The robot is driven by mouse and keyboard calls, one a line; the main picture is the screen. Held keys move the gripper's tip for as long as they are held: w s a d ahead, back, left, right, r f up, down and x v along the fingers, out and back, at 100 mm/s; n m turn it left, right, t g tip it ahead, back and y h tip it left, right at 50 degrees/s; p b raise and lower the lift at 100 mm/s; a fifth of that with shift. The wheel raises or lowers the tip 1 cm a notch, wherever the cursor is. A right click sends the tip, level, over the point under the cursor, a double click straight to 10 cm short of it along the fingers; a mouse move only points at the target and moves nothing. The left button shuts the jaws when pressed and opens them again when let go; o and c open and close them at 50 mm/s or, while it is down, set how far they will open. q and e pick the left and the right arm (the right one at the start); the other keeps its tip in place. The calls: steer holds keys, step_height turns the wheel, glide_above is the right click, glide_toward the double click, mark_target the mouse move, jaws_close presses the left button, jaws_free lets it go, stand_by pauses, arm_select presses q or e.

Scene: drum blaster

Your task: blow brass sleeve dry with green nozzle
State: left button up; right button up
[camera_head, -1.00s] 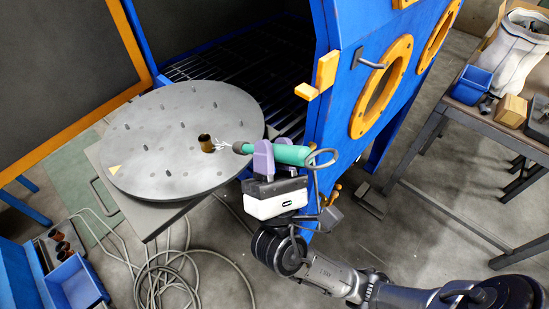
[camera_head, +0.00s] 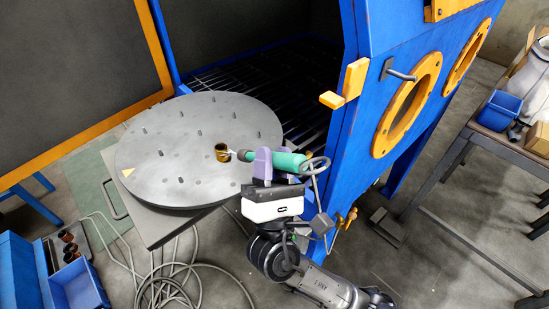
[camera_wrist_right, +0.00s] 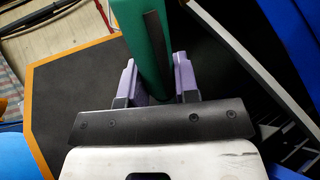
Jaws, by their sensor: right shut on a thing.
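The brass sleeve (camera_head: 222,152) stands on the grey round turntable (camera_head: 150,187), right of its middle. My right gripper (camera_head: 269,166) is shut on the green nozzle (camera_head: 287,162), just off the turntable's right edge. The nozzle's tip points left at the sleeve, close to it; whether they touch I cannot tell. In the right wrist view, the green nozzle (camera_wrist_right: 140,35) sits between the two purple fingers of the right gripper (camera_wrist_right: 157,82). The sleeve is not visible there. My left gripper is not in view.
The blue blast cabinet (camera_head: 345,140) with orange-rimmed ports stands right of the turntable. An orange latch (camera_head: 352,80) juts from its edge. A grey hose (camera_head: 165,280) lies coiled on the floor. A blue bin (camera_head: 78,285) and a tray with brown rings are at lower left.

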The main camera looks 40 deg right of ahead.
steer(key=shift+w, duration=0.1)
steer(key=shift+w+d, duration=0.55)
stand_by(0.6)
steer(key=shift+r, duration=0.1)
step_height(320, 180, up, 2)
steer(key=shift+r+p, duration=0.25)
steer(key=shift+p, duration=0.9)
step_height(320, 180, up, 3)
steer(key=p, duration=0.2)
steer(key=shift+p, duration=0.4)
steer(key=shift+r, duration=0.2)
